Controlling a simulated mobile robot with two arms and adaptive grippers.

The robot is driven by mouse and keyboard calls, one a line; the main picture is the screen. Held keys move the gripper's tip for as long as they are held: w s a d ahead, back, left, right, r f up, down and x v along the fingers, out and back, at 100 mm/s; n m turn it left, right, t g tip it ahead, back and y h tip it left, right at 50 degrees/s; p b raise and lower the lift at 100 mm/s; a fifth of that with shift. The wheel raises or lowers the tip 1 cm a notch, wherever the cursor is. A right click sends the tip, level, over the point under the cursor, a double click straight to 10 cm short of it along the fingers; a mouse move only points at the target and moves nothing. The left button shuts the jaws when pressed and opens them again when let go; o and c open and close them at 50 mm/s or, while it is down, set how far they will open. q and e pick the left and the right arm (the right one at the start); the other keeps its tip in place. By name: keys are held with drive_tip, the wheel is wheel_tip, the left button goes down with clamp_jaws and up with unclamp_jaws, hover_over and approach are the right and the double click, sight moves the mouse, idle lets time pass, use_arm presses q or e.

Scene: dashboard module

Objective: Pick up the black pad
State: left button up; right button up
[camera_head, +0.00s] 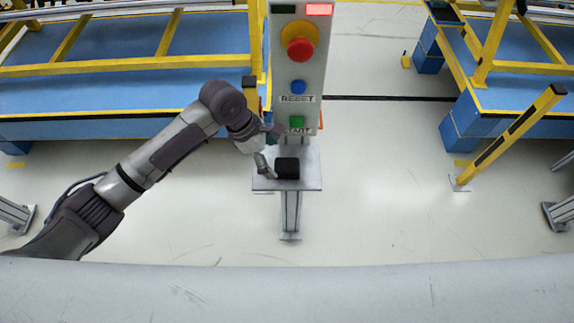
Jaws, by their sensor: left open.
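The black pad (287,168) is a small dark block on a grey plate (308,182) that juts from the control post. My left gripper (271,160) is open just beside the pad's left side, with one finger low and close to it. The other finger is partly against the post, near the green button. Whether a finger touches the pad cannot be told. My right gripper is not in view.
Above the plate stands a grey control panel (297,75) with a red emergency button (300,48), a blue reset button (298,87) and a green start button (296,121). A yellow post (510,137) is at right. Blue and yellow conveyor frames stand behind.

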sight(280, 164)
use_arm(q)
drive_tip(key=x, duration=0.2)
drive_tip(key=p+x, duration=0.1)
drive_tip(key=x, duration=0.2)
drive_tip(key=shift+w+f, duration=0.1)
drive_tip(key=shift+w, duration=0.15)
drive_tip(key=c, duration=1.1)
drive_tip(key=shift+c, duration=0.2)
drive_tip(key=shift+r+b, duration=0.2)
drive_tip(key=shift+b, duration=0.25)
drive_tip(key=a+b, duration=0.3)
drive_tip(key=a, duration=1.5)
drive_tip(key=shift+r, duration=0.15)
